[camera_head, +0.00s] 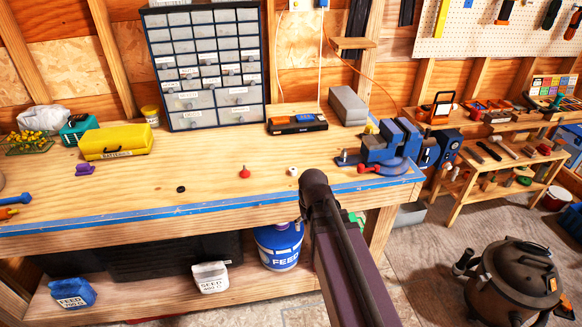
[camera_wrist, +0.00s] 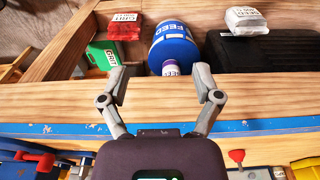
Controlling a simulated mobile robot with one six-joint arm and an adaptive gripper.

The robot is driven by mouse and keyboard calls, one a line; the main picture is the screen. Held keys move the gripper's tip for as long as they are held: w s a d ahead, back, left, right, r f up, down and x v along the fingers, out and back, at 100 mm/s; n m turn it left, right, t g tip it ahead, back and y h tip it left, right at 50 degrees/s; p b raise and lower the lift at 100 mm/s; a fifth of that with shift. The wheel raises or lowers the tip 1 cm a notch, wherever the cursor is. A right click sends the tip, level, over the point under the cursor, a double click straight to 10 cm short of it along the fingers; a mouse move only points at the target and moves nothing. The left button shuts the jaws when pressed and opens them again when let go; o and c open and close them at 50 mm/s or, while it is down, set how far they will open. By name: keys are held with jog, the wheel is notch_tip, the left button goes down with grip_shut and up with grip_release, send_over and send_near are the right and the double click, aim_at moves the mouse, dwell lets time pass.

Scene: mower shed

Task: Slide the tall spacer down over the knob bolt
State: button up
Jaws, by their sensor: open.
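The red knob bolt (camera_head: 244,172) stands on the bench top near its front edge; it also shows at the lower right of the wrist view (camera_wrist: 237,156). A small white piece with a dark top (camera_head: 293,171), which looks like the spacer, stands to its right; I cannot judge its height. In the wrist view my gripper (camera_wrist: 162,84) has its two fingers spread wide with nothing between them, over the bench's front edge. The white piece does not show there; my gripper's body covers part of the bench. In the head view my arm hides the gripper.
A blue vise (camera_head: 385,145) stands at the bench's right end. A black ring (camera_head: 181,189) and a purple piece (camera_head: 85,169) lie to the left. A yellow case (camera_head: 115,141) and drawer cabinet (camera_head: 205,70) stand farther back. A blue feed bucket (camera_head: 279,245) is below the bench.

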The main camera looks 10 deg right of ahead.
jog(key=w+r+t+p, duration=0.3)
jog(key=w+r+p, duration=0.9)
jog(key=w, duration=0.7)
notch_tip(320, 180, up, 4)
jog(key=shift+a+f+t+p, duration=0.15)
jog(key=shift+f+t+p, duration=0.15)
jog(key=shift+p, duration=0.1)
jog(key=shift+f, duration=0.1)
jog(key=b, duration=0.8)
send_over(293, 169)
jog(key=s, duration=0.3)
notch_tip(293, 169, down, 8)
jog(key=shift+a+r, duration=0.1)
jog(key=shift+r, duration=0.05)
jog(key=shift+b+x, duration=2.4)
jog(key=shift+x, duration=0.2)
jog(key=c, duration=0.8)
